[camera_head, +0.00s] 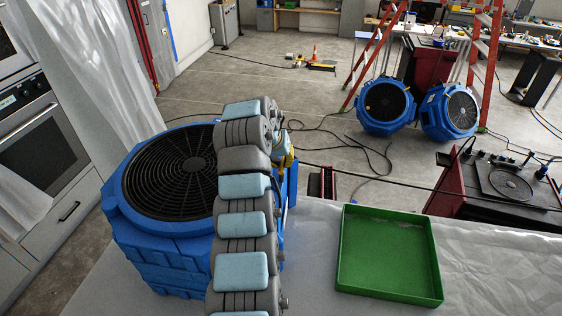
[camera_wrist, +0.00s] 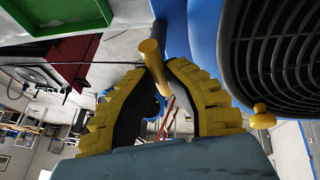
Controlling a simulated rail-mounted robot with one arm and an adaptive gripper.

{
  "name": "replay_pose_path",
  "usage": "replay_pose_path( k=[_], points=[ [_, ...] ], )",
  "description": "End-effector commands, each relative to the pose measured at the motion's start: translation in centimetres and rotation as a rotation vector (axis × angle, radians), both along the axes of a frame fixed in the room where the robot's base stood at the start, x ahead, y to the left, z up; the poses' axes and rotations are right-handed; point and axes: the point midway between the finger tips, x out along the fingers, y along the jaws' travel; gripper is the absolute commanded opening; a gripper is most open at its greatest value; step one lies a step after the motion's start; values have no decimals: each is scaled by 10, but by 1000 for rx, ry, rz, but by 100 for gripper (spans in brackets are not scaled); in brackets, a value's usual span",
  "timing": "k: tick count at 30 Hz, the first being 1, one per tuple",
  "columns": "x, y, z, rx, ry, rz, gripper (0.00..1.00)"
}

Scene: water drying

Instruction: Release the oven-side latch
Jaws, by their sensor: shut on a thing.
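A blue fan unit with a round black grille (camera_head: 172,170) stands on the covered table, partly hidden behind my arm. In the wrist view its grille (camera_wrist: 285,55) fills the upper right. My gripper (camera_wrist: 160,72) has yellow ridged fingers and is shut on a yellow peg-like latch (camera_wrist: 151,57) beside the blue housing. A second yellow knob (camera_wrist: 262,117) shows by the grille, outside the fingers. In the head view my gripper (camera_head: 284,152) is at the fan unit's right side, where my arm hides the latch. I cannot tell which latch is the oven-side one.
An empty green tray (camera_head: 390,250) lies right of the fan unit. Two more blue fans (camera_head: 385,105) and a red ladder (camera_head: 372,60) stand behind. Cables cross the floor.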

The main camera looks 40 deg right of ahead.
Motion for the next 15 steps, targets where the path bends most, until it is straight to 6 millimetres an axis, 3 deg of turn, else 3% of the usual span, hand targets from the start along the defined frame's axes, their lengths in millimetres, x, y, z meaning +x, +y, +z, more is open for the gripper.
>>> replay_pose_path(
  k=[13, 15],
  points=[
    [0, 1, -2, 2, 2, -8, 0],
    [0, 0, -2, 2, 2, -8, 27]
  ],
)
